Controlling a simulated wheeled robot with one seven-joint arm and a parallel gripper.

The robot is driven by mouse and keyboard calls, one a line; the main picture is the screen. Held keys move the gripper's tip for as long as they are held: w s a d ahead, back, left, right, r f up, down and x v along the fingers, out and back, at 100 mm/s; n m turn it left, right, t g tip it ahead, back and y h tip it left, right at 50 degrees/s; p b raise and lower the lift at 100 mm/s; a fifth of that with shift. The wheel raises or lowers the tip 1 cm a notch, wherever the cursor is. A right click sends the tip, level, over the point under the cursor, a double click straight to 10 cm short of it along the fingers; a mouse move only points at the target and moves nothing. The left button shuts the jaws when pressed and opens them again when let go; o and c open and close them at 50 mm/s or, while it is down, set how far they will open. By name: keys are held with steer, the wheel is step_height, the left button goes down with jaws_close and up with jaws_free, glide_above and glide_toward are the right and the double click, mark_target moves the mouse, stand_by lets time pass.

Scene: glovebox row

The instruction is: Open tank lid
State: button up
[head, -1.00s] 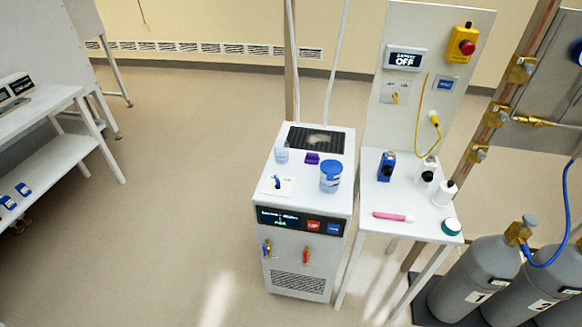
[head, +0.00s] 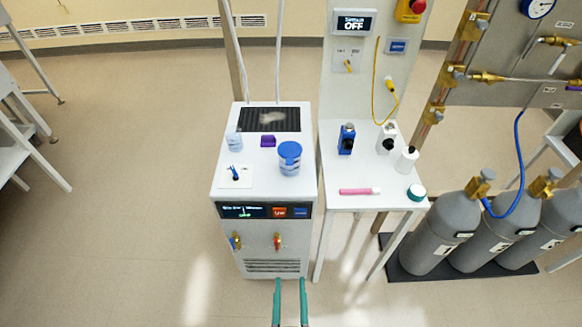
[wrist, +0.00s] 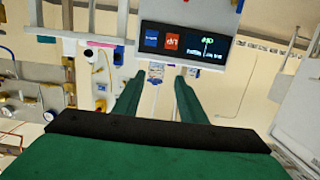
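A white floor unit (head: 262,190) with a dark display on its front stands at the centre of the head view. On its top is a clear round container with a blue lid (head: 290,149), which looks closed. No part is labelled as a tank lid. My gripper (head: 290,282) shows at the bottom edge, below the unit's front grille in the picture. Its two teal fingers are apart with nothing between them. In the wrist view, which is upside down, the fingers (wrist: 160,78) point towards the unit's front, with the display panel (wrist: 185,45) above them.
The unit's top also holds a dark grille (head: 270,119), a small clear cup (head: 234,141), a purple block (head: 268,141) and a blue switch (head: 235,174). A bench (head: 360,170) with bottles stands close right. Gas cylinders (head: 445,225) stand beyond.

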steer(key=w+r, duration=0.3)
steer(key=w, duration=0.7)
steer(key=t, duration=0.2)
glide_toward(290, 152)
steer(key=w, duration=0.4)
jaws_close()
